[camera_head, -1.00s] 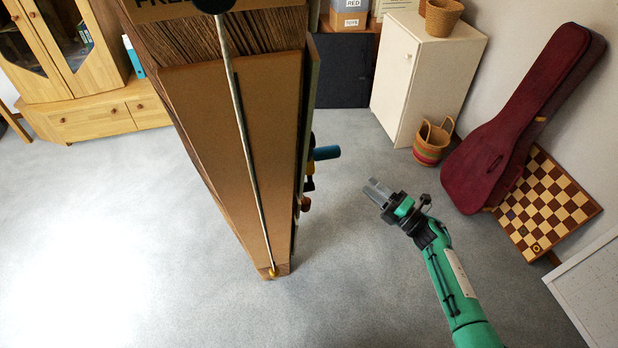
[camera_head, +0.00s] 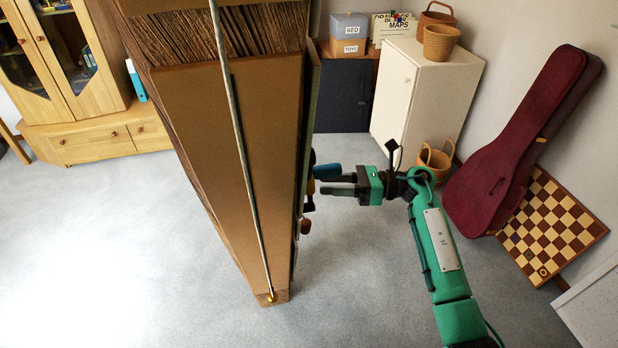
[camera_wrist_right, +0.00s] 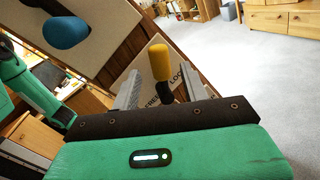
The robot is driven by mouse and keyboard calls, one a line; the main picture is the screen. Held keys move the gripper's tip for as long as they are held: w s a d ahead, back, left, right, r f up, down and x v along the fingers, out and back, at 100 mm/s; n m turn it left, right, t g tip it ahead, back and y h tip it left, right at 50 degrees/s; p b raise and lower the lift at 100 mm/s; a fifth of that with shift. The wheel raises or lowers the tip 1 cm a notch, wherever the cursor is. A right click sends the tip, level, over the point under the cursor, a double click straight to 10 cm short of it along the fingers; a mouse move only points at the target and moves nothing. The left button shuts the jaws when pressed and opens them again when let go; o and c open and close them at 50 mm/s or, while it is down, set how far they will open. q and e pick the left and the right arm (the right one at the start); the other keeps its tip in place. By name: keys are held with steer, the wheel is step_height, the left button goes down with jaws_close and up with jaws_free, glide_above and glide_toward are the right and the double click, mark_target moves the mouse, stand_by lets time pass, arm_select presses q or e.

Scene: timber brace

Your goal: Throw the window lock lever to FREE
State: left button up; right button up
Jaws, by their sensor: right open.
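The lever with a yellow grip (camera_wrist_right: 159,62) and dark stem stands on a pale plate (camera_wrist_right: 150,97) in the right wrist view. Parts of the words FREE and LOCK show on that plate, partly covered by my gripper. My right gripper (camera_wrist_right: 160,76) is open, its two grey fingers on either side of the yellow grip, with no visible closing on it. In the head view my right gripper (camera_head: 323,185) points left at the timber piece's right side, just below a blue handle (camera_head: 327,171). The blue handle also shows in the wrist view (camera_wrist_right: 66,32). My left gripper is out of view.
The tall timber piece (camera_head: 235,150) with a thin rod along its front fills the middle. A white cabinet (camera_head: 430,95), a basket (camera_head: 434,162) and a red guitar case (camera_head: 515,150) stand to the right.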

mark_target(309, 183)
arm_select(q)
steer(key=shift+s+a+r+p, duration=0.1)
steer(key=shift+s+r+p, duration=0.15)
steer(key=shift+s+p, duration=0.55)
arm_select(e)
steer(key=shift+a, duration=2.65)
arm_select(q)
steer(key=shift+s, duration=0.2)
arm_select(e)
jaws_close()
